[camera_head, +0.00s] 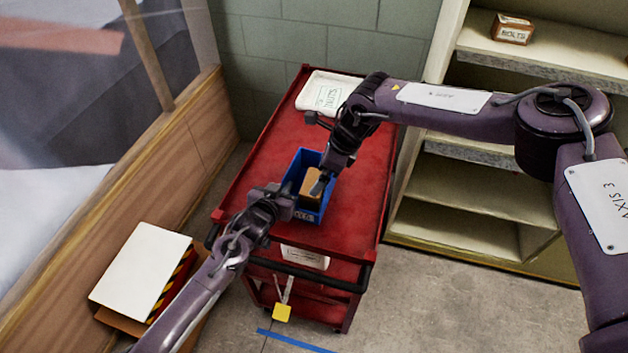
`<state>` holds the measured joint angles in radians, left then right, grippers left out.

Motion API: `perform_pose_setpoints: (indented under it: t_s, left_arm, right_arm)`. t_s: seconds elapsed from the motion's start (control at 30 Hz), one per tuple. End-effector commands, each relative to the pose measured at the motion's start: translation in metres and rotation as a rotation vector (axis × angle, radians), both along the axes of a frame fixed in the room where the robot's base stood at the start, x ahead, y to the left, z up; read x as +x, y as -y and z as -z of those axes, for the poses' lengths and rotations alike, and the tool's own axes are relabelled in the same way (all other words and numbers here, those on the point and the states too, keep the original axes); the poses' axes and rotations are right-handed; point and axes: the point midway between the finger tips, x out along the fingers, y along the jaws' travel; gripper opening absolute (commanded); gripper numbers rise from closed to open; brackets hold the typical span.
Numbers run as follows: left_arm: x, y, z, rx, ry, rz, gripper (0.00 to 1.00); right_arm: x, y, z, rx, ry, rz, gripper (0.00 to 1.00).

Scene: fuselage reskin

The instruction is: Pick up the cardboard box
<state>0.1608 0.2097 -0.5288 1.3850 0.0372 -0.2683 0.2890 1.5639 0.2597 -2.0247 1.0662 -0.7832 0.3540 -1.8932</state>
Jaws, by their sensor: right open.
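A small brown cardboard box (311,183) sits inside a blue bin (318,215) on the red cart. My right gripper (320,186) reaches down into the bin from above, with its fingertips at the box's right side. It is open, and I cannot tell whether it touches the box. My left gripper (287,202) is at the bin's left front wall; its fingers are too small and dark to tell whether they are open or shut on the wall. Another cardboard box (512,30), labelled BOLTS, stands on the upper shelf at the right.
The red cart (355,215) has free top surface around the bin. A white labelled container (328,94) is at its far end. A shelf unit (455,213) stands at the right. A white panel (140,272) lies on an open carton at the lower left.

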Motion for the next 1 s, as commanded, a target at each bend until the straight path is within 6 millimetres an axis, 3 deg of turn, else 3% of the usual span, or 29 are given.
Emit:
perform_pose_setpoints:
  t_s: [0.6,0.93,1.0]
  left_arm:
    - [0.001,0.000,-0.003,-0.004,0.005,-0.001,0.00]
    - [0.001,0.000,-0.003,-0.003,0.005,0.000,0.00]
    - [0.001,0.000,-0.003,-0.003,0.005,0.000,0.00]
  right_arm:
    - [0.005,-0.026,0.068,0.000,0.000,0.001,1.00]
    - [0.006,-0.028,0.074,0.000,0.000,0.000,1.00]
    - [0.006,-0.028,0.074,0.000,0.000,0.000,0.92]
